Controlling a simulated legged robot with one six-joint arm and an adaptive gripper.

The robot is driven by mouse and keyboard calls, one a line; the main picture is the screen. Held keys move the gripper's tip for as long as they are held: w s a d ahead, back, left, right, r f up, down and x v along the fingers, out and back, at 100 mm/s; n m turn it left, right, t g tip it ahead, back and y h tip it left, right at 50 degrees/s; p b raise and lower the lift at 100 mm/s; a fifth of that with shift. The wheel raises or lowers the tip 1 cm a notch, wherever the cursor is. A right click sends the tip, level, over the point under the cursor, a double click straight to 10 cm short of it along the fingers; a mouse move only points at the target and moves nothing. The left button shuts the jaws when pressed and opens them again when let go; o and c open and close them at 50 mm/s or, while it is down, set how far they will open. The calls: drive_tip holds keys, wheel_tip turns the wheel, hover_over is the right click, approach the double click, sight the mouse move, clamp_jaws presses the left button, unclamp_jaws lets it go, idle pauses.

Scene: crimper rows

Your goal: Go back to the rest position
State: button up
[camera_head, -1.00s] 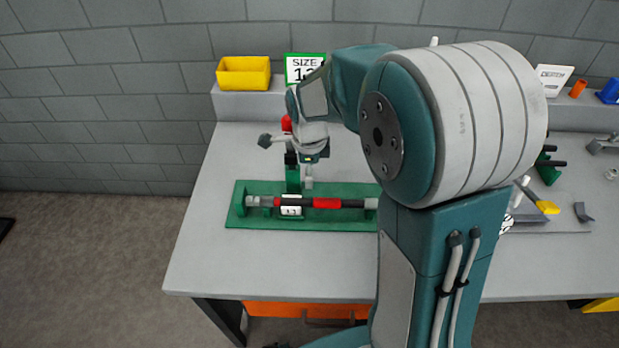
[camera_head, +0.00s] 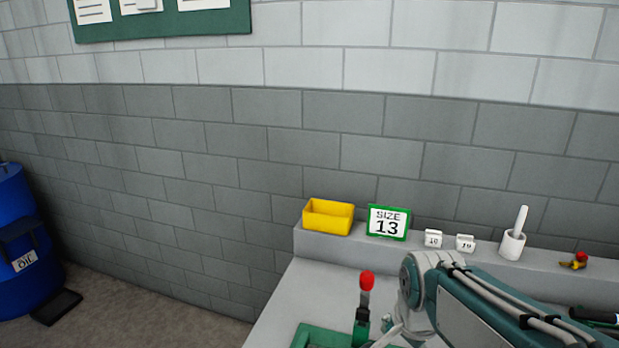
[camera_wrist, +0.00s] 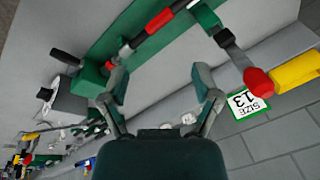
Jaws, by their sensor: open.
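My gripper (camera_wrist: 161,88) shows in the wrist view with its two fingers spread apart and nothing between them. It is above the grey bench, near the green crimper fixture (camera_wrist: 92,76). A black and red bar (camera_wrist: 158,20) lies along the fixture, apart from the fingers. The fixture's lever has a red knob (camera_wrist: 258,82), right of the fingers. In the head view the red knob (camera_head: 367,280) stands upright over the green base (camera_head: 316,337), which the bottom edge cuts off. My arm fills the lower right there, and the fingers cannot be made out.
A yellow bin (camera_head: 328,217), a green-framed "SIZE 13" sign (camera_head: 388,222), small number blocks (camera_head: 433,238) and a white cup (camera_head: 512,245) stand on the back ledge. A blue drum (camera_head: 22,240) stands on the floor at left.

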drive_tip(key=s+r+n+t, duration=0.2)
drive_tip(key=s+r+n, duration=0.1)
drive_tip(key=s+n, duration=0.7)
drive_tip(key=shift+s+r+n+t, duration=0.15)
drive_tip(key=shift+s+n+t, duration=0.15)
drive_tip(key=shift+n, duration=0.1)
